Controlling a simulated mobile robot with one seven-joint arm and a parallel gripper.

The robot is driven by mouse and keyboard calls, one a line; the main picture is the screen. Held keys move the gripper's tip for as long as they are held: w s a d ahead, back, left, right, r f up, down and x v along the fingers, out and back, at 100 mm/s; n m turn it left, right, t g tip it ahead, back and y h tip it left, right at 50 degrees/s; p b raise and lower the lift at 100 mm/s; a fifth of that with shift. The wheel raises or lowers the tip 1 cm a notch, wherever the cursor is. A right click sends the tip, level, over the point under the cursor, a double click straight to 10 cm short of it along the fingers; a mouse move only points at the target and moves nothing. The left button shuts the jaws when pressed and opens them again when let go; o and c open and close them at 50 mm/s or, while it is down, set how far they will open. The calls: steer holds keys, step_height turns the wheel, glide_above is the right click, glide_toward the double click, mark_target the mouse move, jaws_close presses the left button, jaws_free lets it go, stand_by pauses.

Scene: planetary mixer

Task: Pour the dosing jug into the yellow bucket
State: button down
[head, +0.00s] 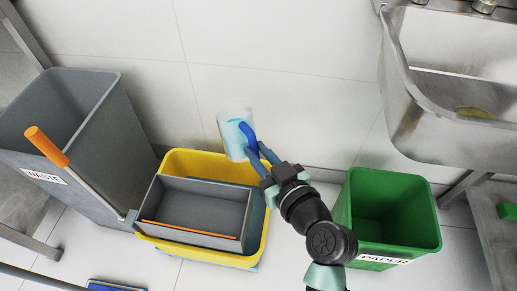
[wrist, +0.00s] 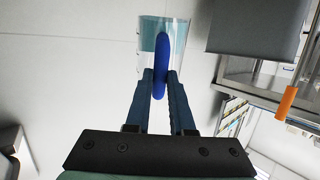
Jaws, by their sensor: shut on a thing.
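The dosing jug (head: 232,133) is a clear cylinder with a blue handle and some teal liquid inside. It is held above the far right part of the yellow bucket (head: 181,162) and looks close to upright in the head view. My gripper (head: 258,156) is shut on the blue handle. In the wrist view the fingers of my gripper (wrist: 160,82) close on the handle of the jug (wrist: 178,52). The yellow bucket stands on the floor with a grey wringer insert (head: 195,208) over its front part. Its inside is mostly hidden.
A grey waste bin (head: 105,140) stands left of the bucket, with an orange-ended handle (head: 46,146) in front of it. A green paper bin (head: 392,215) stands to the right. A steel sink (head: 440,130) is at upper right. A tiled wall (head: 290,60) stands behind.

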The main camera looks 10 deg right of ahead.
steer(key=shift+r+g+p, duration=0.3)
steer(key=shift+r+p, duration=0.45)
steer(key=shift+p, duration=0.95)
steer(key=shift+f, duration=0.1)
steer(key=shift+w+r+g+p, duration=0.1)
steer(key=shift+r+g+p, duration=0.25)
steer(key=shift+p, duration=0.55)
steer(key=shift+r+p, duration=0.1)
steer(key=shift+p, duration=0.2)
steer(key=shift+r+g+h+p, duration=0.3)
steer(key=shift+g+h+p, duration=0.1)
steer(key=shift+p, duration=0.75)
steer(key=shift+f, duration=0.1)
steer(key=shift+p, duration=0.3)
